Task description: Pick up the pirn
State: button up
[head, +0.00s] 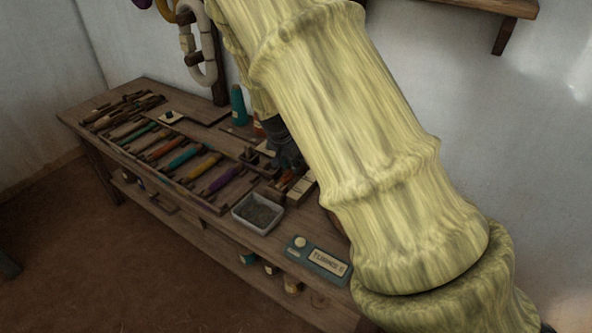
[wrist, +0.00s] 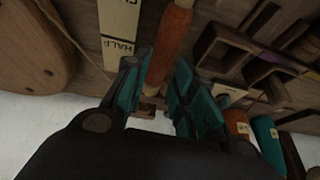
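In the wrist view, an orange-wound pirn (wrist: 171,42) runs between the two teal-padded fingers of my gripper (wrist: 161,80). The fingers flank it closely, one on each side, near its lower end in the picture. I cannot tell whether both pads touch it or whether it is off the bench. In the head view, my gripper (head: 286,150) is low over the right part of the bench, largely hidden by my arm. The pirn cannot be made out clearly there.
The bench (head: 331,234) holds a rack with several coloured pirns (head: 183,158), a grey tray (head: 258,213) and a blue sign board (head: 318,261). A teal cone (head: 238,106) stands behind. The wrist view shows a label reading HALF (wrist: 118,28) and wooden compartments (wrist: 228,52) beside the fingers.

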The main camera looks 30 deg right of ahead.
jog(key=x, duration=0.4)
jog(key=shift+r, duration=0.1)
grip_shut()
jog(key=shift+r, duration=0.1)
